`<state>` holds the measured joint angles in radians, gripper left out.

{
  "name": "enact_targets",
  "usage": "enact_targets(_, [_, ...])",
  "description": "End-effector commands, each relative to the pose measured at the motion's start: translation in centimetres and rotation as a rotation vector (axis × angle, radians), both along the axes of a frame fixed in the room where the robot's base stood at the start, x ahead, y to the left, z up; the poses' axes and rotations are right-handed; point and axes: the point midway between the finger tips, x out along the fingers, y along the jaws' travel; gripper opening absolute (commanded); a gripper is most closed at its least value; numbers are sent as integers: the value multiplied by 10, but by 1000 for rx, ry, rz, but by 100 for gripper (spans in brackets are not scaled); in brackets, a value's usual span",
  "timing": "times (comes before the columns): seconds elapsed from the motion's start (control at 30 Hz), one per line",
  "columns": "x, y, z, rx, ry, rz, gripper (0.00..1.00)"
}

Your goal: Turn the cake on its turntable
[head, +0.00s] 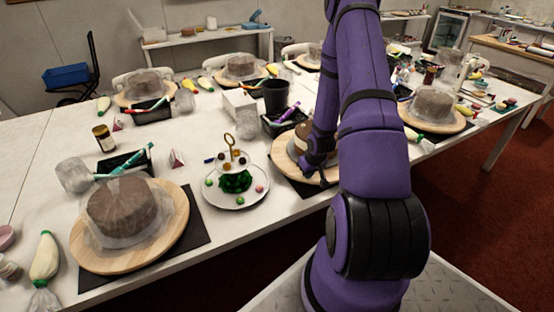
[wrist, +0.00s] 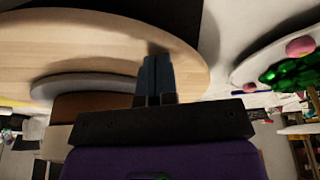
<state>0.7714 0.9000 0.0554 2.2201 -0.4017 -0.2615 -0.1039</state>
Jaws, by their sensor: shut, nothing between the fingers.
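The wooden turntable (head: 285,162) stands on a black mat near the table's front edge, partly hidden by my arm. A brown and white cake (head: 299,141) sits on it, mostly hidden behind my arm. My gripper (head: 314,172) is low at the turntable's front side. In the wrist view, which looks upside down, the shut, empty fingers (wrist: 158,72) overlap the outer part of the turntable's wood (wrist: 70,35), near its rim. A grey disc and a brown side of the cake (wrist: 95,103) show beside them. I cannot tell whether the fingers touch the wood.
Left of the turntable is a tiered plate (head: 236,190) with green decoration and coloured balls. Further left, a wrapped cake (head: 130,210) stands on another wooden turntable (head: 100,262). Behind are a black cup (head: 276,97) and a dark tray of tools (head: 283,122).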

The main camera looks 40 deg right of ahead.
Motion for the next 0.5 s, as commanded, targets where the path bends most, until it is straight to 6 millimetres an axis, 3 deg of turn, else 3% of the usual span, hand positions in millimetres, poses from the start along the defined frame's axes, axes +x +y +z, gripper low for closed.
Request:
enact_targets(0.17, [-6, -6, 0, 0, 1, -3, 0])
enact_targets(0.5, [-38, -35, 0, 0, 1, -4, 0])
